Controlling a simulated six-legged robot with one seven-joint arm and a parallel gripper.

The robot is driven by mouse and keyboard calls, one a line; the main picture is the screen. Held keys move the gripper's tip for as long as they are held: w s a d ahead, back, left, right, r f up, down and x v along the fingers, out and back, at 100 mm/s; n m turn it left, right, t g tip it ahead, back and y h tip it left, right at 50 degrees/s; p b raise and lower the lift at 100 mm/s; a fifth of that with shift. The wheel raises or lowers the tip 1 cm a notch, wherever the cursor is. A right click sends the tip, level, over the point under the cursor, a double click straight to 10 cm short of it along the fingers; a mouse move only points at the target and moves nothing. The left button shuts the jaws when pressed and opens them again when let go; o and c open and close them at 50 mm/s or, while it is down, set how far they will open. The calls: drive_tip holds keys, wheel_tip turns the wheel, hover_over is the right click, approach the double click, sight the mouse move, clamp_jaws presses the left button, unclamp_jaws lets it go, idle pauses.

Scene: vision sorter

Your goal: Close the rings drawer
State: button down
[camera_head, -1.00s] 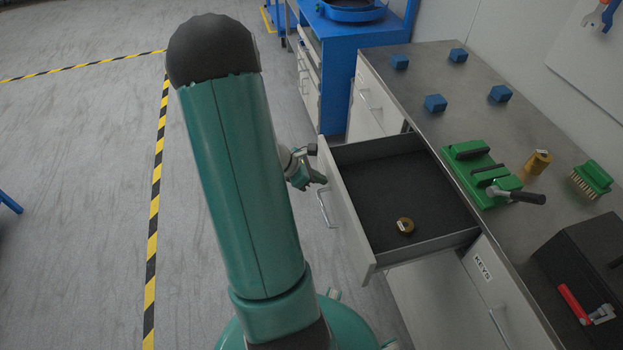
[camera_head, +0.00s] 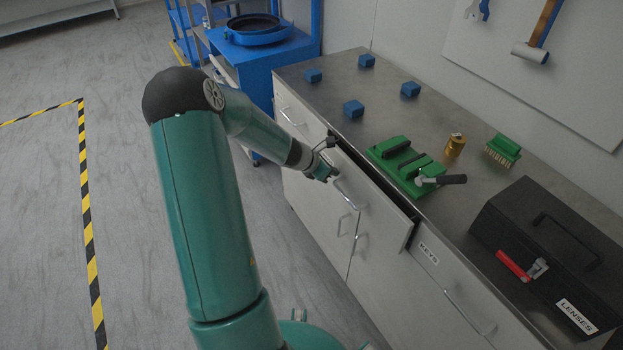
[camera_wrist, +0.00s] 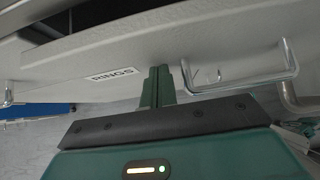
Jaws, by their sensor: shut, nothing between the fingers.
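My gripper (camera_head: 333,177) is at the drawer front, near the upper left end of the handle. In the wrist view my gripper's fingers (camera_wrist: 158,85) are together and empty, at the front between the label and the handle; I cannot tell whether they touch. The drawer's inside is hidden.
The keys drawer (camera_head: 455,290) is to the right, closed. The metal worktop (camera_head: 330,95) holds blue blocks, a green clamp fixture (camera_head: 405,165), a brass cylinder (camera_head: 455,145), a green brush (camera_head: 502,150) and a black toolbox (camera_head: 550,245). Open floor lies left.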

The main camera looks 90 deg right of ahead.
sight(339, 166)
drive_tip(key=s+d, duration=0.1)
drive_tip(key=s, duration=0.2)
drive_tip(key=shift+d, duration=0.4)
drive_tip(key=shift+s+d+r, duration=0.1)
drive_tip(key=shift+s, duration=0.15)
